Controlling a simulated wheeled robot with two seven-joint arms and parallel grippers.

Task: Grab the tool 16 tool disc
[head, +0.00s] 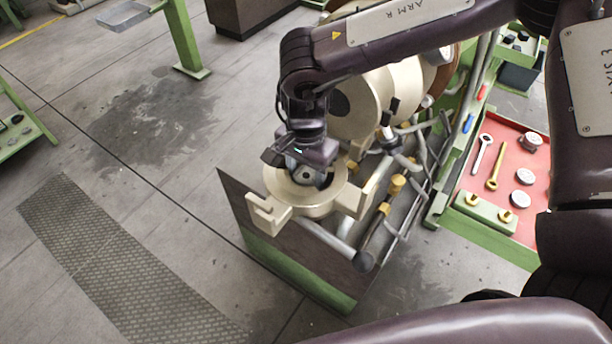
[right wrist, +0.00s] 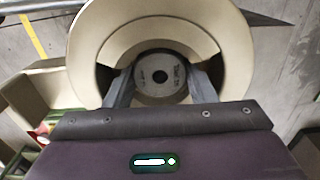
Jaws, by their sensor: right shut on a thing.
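The tool disc is a round grey plate with a dark centre hole and small lettering, seen in the right wrist view (right wrist: 153,90). It sits inside the cream ring-shaped head (head: 283,205) of the extruder; the ring also surrounds it in the right wrist view (right wrist: 235,60). My right gripper (right wrist: 160,85) has one finger on each side of the disc and is shut on it. In the head view my right gripper (head: 308,172) points down into the ring and hides most of the disc. I cannot read the lettering surely. My left gripper is not in view.
A red-topped green bench (head: 508,165) at the right holds wrenches and several round discs. Pipes, yellow fittings and the machine's dark side panel (head: 290,255) lie close around the ring. Open concrete floor (head: 150,120) and a floor grating (head: 120,265) lie to the left.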

